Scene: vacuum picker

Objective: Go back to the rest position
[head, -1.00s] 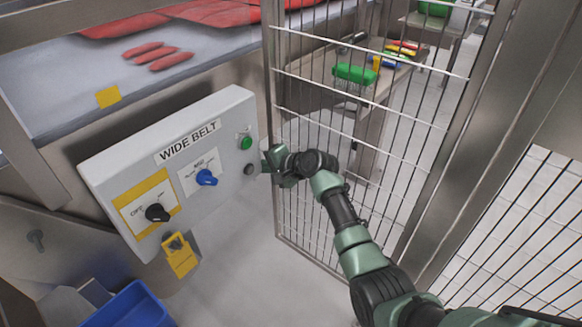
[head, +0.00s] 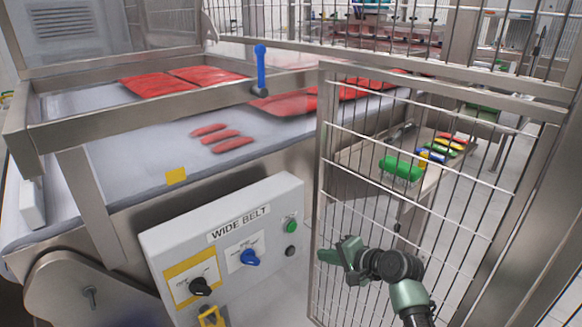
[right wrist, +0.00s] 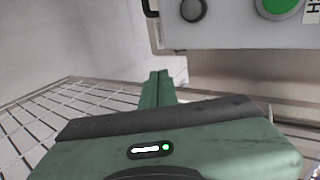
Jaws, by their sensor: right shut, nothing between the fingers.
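My right gripper (head: 328,256) is shut and empty. In the head view it hangs in front of the wire mesh gate, to the right of the WIDE BELT control box (head: 222,245) and apart from it. In the right wrist view the shut fingers (right wrist: 158,88) point away below the box, whose green button (right wrist: 280,6) and dark button (right wrist: 192,9) show at the top. In the head view the box also carries a blue knob (head: 250,257) and a black knob (head: 200,287). My left gripper is not in view.
The mesh gate (head: 345,130) stands close behind and beside my right arm. A conveyor belt (head: 120,145) with red meat pieces (head: 215,138) runs above the box. Behind the gate is a table with a green brush (head: 401,168). A yellow padlock (head: 211,316) hangs below the black knob.

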